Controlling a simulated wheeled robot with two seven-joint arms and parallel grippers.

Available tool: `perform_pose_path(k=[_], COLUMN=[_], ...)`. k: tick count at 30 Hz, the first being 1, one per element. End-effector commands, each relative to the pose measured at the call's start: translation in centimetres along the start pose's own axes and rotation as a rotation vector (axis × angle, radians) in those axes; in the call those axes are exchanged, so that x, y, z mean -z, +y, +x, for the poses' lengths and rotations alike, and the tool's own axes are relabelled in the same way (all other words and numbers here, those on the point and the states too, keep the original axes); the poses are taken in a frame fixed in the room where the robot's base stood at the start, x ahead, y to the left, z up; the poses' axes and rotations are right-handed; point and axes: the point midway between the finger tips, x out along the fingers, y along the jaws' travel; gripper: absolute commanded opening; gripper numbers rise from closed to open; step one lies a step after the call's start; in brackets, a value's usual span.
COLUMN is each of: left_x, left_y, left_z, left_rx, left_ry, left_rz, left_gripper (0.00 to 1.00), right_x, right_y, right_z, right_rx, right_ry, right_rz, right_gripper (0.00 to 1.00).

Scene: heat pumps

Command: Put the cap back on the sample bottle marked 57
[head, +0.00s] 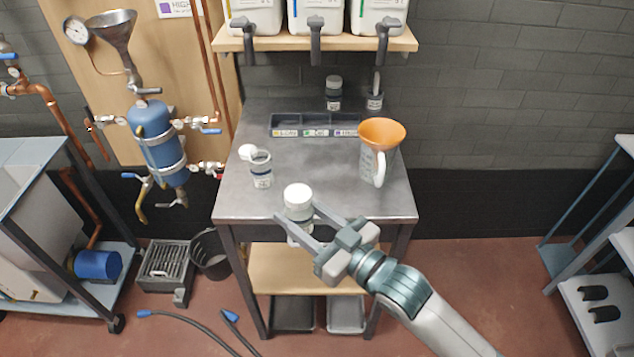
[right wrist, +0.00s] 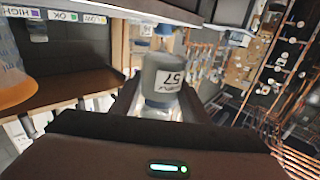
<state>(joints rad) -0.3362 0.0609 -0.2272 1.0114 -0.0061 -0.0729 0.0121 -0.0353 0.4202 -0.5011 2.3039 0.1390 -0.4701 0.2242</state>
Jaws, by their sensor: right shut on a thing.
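My right gripper (head: 312,228) is shut on a small bottle (head: 298,212) with a white cap (head: 298,193) at its top. It holds the bottle at the table's front edge. In the right wrist view the held bottle (right wrist: 163,78) carries a label with 57, seen upside down. I cannot tell how firmly the cap sits. A second, open-topped clear bottle (head: 260,170) with a label stands on the table's left side; its number is too small to read. A loose white cap (head: 247,152) lies just behind it. My left gripper is out of view.
An orange funnel (head: 382,133) sits in a jug (head: 372,165) at the table's right. A dark compartment tray (head: 290,122) and a dark-capped bottle (head: 333,88) are at the back. The middle of the grey tabletop (head: 315,162) is clear. A shelf (head: 285,44) with containers overhangs the back.

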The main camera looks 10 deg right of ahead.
Motion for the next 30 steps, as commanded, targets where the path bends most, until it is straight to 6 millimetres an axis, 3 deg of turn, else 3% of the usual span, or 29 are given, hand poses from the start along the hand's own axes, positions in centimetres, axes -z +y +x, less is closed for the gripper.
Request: perform_pose_path(k=[8, 18, 30], left_x=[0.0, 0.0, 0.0], left_y=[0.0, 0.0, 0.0], left_z=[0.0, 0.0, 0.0], left_rx=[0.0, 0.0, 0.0], left_ry=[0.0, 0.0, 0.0], left_rz=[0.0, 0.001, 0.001], left_gripper=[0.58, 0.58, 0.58], right_x=[1.0, 0.5, -0.1], right_y=[1.9, 5.4, 7.2], right_z=[-3.1, -8.3, -11.7], right_rx=[-0.189, -0.434, -0.561], right_ry=[0.001, -0.003, 0.0], right_rz=[0.007, 0.004, 0.001], right_gripper=[0.0, 0.0, 0.0])
